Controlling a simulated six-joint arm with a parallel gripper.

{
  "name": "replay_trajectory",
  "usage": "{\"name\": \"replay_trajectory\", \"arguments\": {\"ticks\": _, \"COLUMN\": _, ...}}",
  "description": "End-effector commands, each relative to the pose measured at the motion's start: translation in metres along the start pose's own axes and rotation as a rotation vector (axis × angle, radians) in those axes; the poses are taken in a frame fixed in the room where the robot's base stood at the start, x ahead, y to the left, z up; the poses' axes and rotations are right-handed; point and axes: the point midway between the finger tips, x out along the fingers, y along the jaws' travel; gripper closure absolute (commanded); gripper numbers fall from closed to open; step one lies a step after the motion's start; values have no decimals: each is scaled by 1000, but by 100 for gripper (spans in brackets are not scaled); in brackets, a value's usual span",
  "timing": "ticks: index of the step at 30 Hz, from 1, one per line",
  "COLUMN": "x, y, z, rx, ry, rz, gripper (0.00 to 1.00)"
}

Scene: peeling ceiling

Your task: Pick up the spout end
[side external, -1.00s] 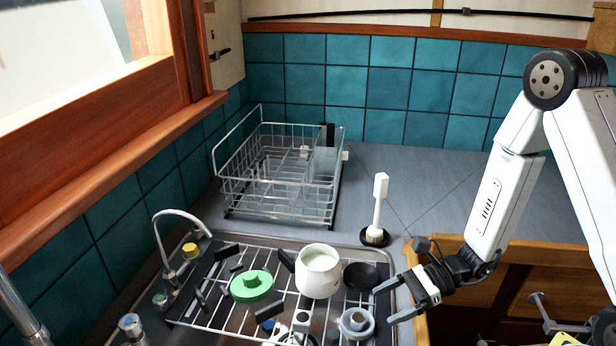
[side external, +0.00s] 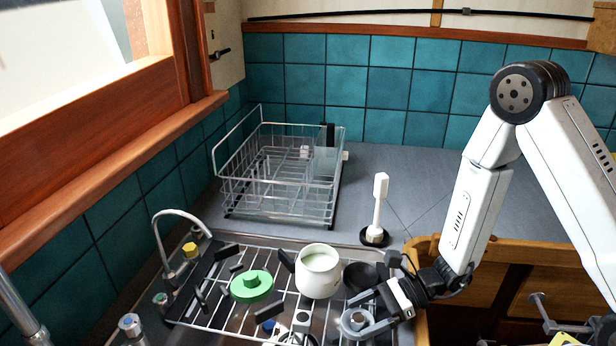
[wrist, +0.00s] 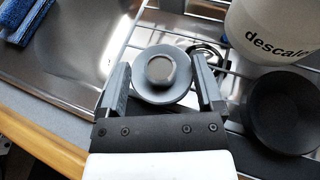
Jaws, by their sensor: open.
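A round grey piece with a raised knob, which looks like the spout end (side external: 354,320), sits on the wire rack over the sink. In the wrist view this grey piece (wrist: 162,78) lies between the two fingers of my gripper (wrist: 160,66), its knob facing the camera. My gripper (side external: 352,316) is open, with one finger on each side of the piece. Whether the fingers touch its rim cannot be told. In the side view the fingers partly cover the piece.
A white pot (side external: 318,272) stands close behind the grey piece, with a black bowl (side external: 358,276) beside it. A green lid (side external: 251,286) and several dark small items lie on the rack (side external: 222,318). A wire dish basket (side external: 280,180) and a white brush (side external: 378,205) stand farther back.

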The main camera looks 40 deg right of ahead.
Motion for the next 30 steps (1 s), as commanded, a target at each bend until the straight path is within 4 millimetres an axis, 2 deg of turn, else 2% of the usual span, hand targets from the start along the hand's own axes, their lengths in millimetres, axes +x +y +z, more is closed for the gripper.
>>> {"name": "replay_trajectory", "arguments": {"ticks": 5, "x": 6, "y": 0, "z": 0, "rx": -1, "ry": 0, "rz": -1, "gripper": 15}}
{"name": "replay_trajectory", "arguments": {"ticks": 19, "x": 5, "y": 0, "z": 0, "rx": 0, "ry": 0, "rz": -1, "gripper": 15}}
{"name": "replay_trajectory", "arguments": {"ticks": 27, "x": 5, "y": 0, "z": 0, "rx": 0, "ry": 0, "rz": -1, "gripper": 100}}
{"name": "replay_trajectory", "arguments": {"ticks": 30, "x": 5, "y": 0, "z": 0, "rx": 0, "ry": 0, "rz": -1, "gripper": 100}}
